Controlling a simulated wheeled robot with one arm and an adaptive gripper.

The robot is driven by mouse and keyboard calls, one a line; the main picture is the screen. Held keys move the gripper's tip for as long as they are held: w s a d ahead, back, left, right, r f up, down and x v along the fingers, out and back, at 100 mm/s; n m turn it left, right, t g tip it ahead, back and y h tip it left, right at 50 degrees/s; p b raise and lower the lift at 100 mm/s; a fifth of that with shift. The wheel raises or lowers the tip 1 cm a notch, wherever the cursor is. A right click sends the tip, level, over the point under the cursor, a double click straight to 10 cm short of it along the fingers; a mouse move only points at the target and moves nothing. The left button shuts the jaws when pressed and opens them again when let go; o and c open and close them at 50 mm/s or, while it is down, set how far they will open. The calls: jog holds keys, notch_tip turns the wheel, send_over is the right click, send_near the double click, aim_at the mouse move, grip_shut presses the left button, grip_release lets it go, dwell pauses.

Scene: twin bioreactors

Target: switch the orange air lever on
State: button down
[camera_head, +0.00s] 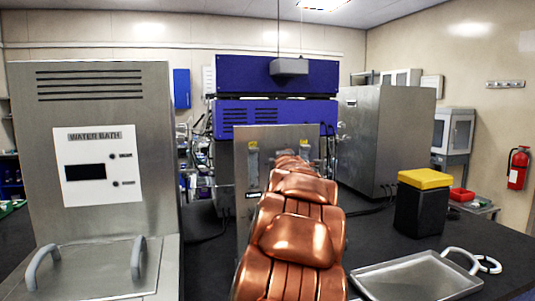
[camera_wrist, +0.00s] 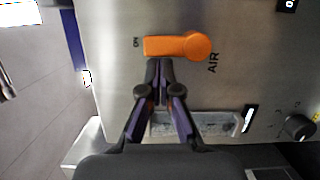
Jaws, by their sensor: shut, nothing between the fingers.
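In the wrist view the orange air lever (camera_wrist: 176,46) is on a steel panel (camera_wrist: 240,65). Its round hub is at the right, by the label AIR. Its handle reaches left, and its end points at the ON label (camera_wrist: 136,43). My gripper (camera_wrist: 159,64) is shut and empty. Its fingertips are just below the handle in the picture; I cannot tell if they touch it. In the head view the panel (camera_head: 243,150) stands behind my copper arm, which hides the lever and my gripper.
Below the lever in the wrist view are a clear flowmeter window (camera_wrist: 195,128) and a black knob (camera_wrist: 298,127). In the head view a water bath (camera_head: 100,105) stands left. A metal tray (camera_head: 415,275) and a black bin with a yellow lid (camera_head: 424,179) are right.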

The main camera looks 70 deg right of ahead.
jog(key=shift+d+r+m+p, duration=0.1)
jog(key=shift+r+m+p, duration=0.05)
jog(key=shift+m+p, duration=0.3)
dwell(0.3)
jog(key=s+a+b, duration=0.1)
jog(key=a+b, duration=0.5)
jog(key=a, duration=0.5)
jog(key=shift+s+a, duration=0.2)
jog(key=shift+a, duration=0.1)
dwell(0.8)
